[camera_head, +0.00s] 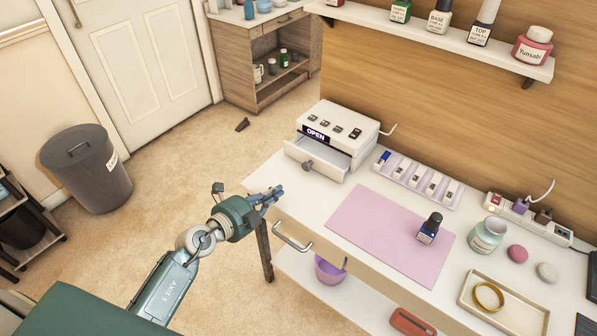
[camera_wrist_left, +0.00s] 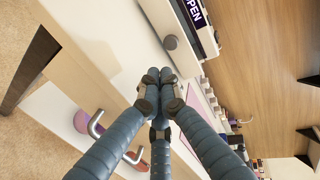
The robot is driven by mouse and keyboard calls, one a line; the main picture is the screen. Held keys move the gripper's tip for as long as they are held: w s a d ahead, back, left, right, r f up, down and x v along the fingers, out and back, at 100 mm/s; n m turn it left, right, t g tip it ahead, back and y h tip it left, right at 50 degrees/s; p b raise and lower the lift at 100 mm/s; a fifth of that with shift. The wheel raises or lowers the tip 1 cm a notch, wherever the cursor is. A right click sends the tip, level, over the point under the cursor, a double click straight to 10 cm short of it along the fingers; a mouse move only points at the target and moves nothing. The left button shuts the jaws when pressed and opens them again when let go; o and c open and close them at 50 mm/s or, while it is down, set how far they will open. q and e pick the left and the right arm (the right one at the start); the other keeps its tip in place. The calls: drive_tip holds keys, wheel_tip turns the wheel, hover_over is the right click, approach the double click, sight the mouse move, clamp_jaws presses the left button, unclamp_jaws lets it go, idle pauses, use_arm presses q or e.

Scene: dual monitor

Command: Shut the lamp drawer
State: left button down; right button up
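The lamp unit (camera_head: 338,125) is a white box with an "OPEN" sign and small dark items on top, at the table's far left corner. Its white drawer (camera_head: 318,157) is pulled out at the front, with a round grey knob (camera_head: 308,166). In the left wrist view the knob (camera_wrist_left: 170,42) shows just beyond my fingertips. My left gripper (camera_head: 276,192) is at the table's left edge, in front of and apart from the drawer. Its fingers are drawn together, with nothing between them, in the left wrist view (camera_wrist_left: 158,76). My right gripper is out of view.
The table holds a pink mat (camera_head: 385,228), a dark bottle (camera_head: 430,228), a white tray of small items (camera_head: 418,180) and a tray with a gold ring (camera_head: 505,308). A metal bar handle (camera_head: 292,238) sticks out from the table's front below my gripper.

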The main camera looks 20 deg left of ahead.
use_arm(q)
drive_tip(key=b, duration=0.1)
approach(305, 166)
drive_tip(key=w+f, duration=0.1)
drive_tip(key=w+d+f, duration=0.1)
drive_tip(key=w, duration=0.1)
drive_tip(key=w+f, duration=0.1)
drive_tip(key=f, duration=0.1)
drive_tip(key=shift+w+d, duration=0.35)
drive_tip(key=shift+d, duration=0.05)
drive_tip(key=shift+w+d, duration=0.2)
drive_tip(key=shift+w, duration=0.3)
drive_tip(key=shift+r, duration=0.1)
drive_tip(key=w, duration=0.2)
drive_tip(key=w+d, duration=0.2)
drive_tip(key=w, duration=0.1)
drive_tip(key=shift+w, duration=0.35)
drive_tip(key=shift+r, duration=0.2)
drive_tip(key=shift+a, duration=0.1)
